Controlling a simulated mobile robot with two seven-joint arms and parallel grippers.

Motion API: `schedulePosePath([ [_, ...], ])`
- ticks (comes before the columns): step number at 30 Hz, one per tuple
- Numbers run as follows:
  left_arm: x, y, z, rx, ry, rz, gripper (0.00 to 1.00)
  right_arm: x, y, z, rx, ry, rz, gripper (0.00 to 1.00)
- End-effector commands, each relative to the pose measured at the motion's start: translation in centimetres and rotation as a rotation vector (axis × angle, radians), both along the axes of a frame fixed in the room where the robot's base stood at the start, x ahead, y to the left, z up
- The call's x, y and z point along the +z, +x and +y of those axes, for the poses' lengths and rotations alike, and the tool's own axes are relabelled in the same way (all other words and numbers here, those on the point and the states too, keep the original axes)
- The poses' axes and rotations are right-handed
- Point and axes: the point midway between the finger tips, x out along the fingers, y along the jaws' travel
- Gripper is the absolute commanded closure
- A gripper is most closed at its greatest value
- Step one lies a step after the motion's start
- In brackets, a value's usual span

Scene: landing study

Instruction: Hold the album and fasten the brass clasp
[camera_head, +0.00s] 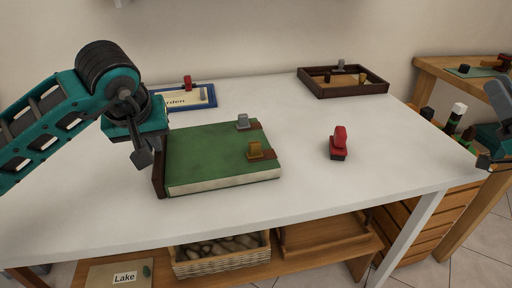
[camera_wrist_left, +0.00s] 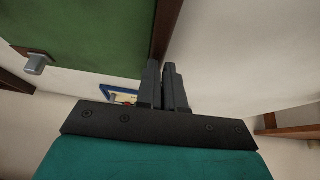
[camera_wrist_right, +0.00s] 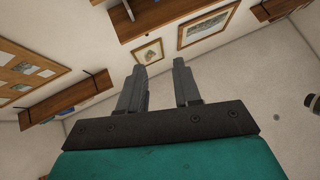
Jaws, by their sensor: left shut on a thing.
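The green album (camera_head: 205,160) lies closed on the white table, its brown spine (camera_head: 158,178) to the left. A brass clasp (camera_head: 254,149) sits on a brown strap at its right edge, nearer the front. A grey clasp (camera_head: 243,121) sits further back on the same edge. Whether either is fastened I cannot tell. My left gripper (camera_head: 142,156) is at the spine end; in the left wrist view its fingers (camera_wrist_left: 163,80) are shut on the album's spine edge (camera_wrist_left: 165,28). My right gripper (camera_head: 486,162) is off the table's right side, open and empty in the right wrist view (camera_wrist_right: 160,85).
A blue-framed card (camera_head: 210,97) lies behind the album. A brown tray (camera_head: 381,87) with small items is at the back right. A wooden side table (camera_head: 430,68) stands beyond.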

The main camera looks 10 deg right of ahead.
Motion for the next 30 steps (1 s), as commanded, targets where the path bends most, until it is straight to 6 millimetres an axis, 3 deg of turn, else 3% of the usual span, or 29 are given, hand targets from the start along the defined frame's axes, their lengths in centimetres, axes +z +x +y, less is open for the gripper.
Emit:
schedulePosePath([
  [1, -2.9, -0.5, 0.9, 0.017, 0.036, 0.059, 1.00, -0.5, 1.0, 1.5, 0.013, -0.044, -0.023, 0.67],
  [8, -2.9, -0.5, 0.9, 0.017, 0.036, 0.059, 1.00, -1.4, 5.2, 10.5, 0.090, -0.308, -0.157, 0.67],
  [15, -2.9, -0.5, 0.9, 0.017, 0.036, 0.059, 1.00, -1.1, 8.3, 22.1, 0.196, -0.635, -0.408, 0.67],
  [24, -2.9, -0.5, 0.9, 0.017, 0.036, 0.059, 1.00, -0.7, 8.6, 36.3, 0.345, -1.064, -0.881, 0.67],
  [30, -2.9, -0.5, 0.9, 0.017, 0.036, 0.059, 1.00, -1.4, 7.4, 43.3, 0.449, -1.334, -1.270, 0.67],
])
